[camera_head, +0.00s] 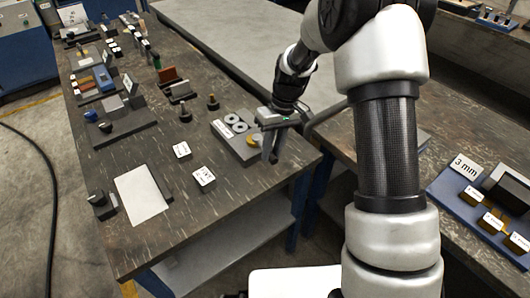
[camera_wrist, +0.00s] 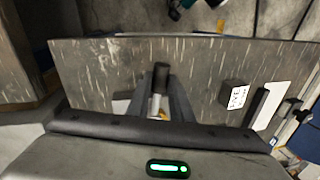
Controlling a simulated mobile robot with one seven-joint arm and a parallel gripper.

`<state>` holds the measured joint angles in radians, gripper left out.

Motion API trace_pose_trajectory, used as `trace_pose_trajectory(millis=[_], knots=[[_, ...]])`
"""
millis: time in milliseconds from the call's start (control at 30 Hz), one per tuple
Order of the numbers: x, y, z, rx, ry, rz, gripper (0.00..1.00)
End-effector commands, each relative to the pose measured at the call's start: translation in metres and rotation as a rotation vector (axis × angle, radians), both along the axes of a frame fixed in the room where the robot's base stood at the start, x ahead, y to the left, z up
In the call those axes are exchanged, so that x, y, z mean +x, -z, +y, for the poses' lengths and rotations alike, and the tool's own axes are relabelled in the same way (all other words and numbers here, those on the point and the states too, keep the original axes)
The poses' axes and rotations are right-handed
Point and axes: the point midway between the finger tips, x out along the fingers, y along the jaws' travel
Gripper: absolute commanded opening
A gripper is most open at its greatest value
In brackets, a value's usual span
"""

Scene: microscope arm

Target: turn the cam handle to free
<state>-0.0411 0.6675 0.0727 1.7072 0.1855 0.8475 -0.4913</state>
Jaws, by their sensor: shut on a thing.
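My gripper (camera_head: 270,154) is at the right side of a grey block (camera_head: 247,156) with two pale rings on top, near the right edge of the dark table. In the wrist view my gripper (camera_wrist: 161,88) has its two fingers closed on a dark, round-ended bar (camera_wrist: 161,72), which looks like the cam handle. The bar sticks out past the fingertips. In the head view the fingers and hand hide most of the handle, so its angle cannot be told.
A small white-labelled block (camera_head: 204,178) and a pale plate (camera_head: 142,194) lie nearer the front of the table. Dark knobbed pegs (camera_head: 212,103) stand behind the grey block. A second bench with a "3 mm" sign (camera_head: 465,167) is at the right, across a gap.

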Motion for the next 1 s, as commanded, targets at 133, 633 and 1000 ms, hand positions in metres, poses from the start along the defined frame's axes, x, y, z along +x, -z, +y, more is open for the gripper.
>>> trace_pose_trajectory(millis=[133, 633, 1000], knots=[[0.008, -0.001, -0.011, 0.0, -0.135, -0.002, 0.0], [0.037, -0.002, -0.034, 0.0, -0.588, -0.002, 0.0], [0.053, -0.001, -0.04, -0.002, -0.792, -0.003, 0.0]])
